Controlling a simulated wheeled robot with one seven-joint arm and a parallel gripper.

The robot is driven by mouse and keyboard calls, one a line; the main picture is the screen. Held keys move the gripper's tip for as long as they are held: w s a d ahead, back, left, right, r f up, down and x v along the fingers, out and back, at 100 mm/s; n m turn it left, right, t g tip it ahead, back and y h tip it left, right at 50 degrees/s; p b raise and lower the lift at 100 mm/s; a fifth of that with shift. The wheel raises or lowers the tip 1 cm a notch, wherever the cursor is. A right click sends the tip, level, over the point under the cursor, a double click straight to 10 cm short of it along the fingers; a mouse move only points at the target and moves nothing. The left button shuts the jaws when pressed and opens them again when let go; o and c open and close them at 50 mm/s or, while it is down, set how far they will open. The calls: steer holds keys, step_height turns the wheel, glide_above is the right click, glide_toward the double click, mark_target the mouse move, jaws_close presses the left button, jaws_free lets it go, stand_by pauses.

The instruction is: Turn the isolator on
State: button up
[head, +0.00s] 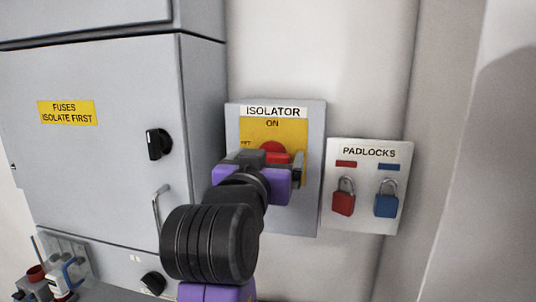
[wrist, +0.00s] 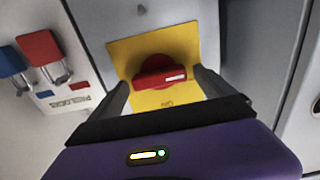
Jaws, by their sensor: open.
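The isolator (head: 314,190) is a grey wall box with a yellow plate marked ON at the top in the head view. Its red rotary handle (head: 272,148) is partly hidden behind my gripper (head: 264,165). In the wrist view, which is upside down, the red handle (wrist: 158,77) lies roughly across the picture on the yellow plate (wrist: 125,50), with a white mark near its right end. My gripper (wrist: 161,80) is open, with one finger at each side of the handle. I cannot tell whether the fingers touch it.
A padlock board (head: 368,153) with a red padlock (head: 344,198) and a blue padlock (head: 386,198) hangs right of the isolator. A grey cabinet (head: 100,170) with a black knob (head: 158,144) and a bar handle (head: 158,208) stands to the left.

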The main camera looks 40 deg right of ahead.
steer(key=shift+c, duration=0.2)
steer(key=c, duration=1.3)
steer(key=shift+c, duration=0.2)
steer(key=shift+f+m+b, duration=0.15)
steer(key=shift+m+b, duration=0.25)
steer(key=shift+b, duration=0.3)
steer(key=shift+s+d+f+m+b, duration=0.1)
steer(key=shift+m+b, duration=4.2)
steer(key=shift+b, duration=0.25)
steer(key=shift+s+d+f+m+b, duration=0.1)
steer(key=shift+m+b, duration=4.2)
steer(key=shift+b, duration=0.2)
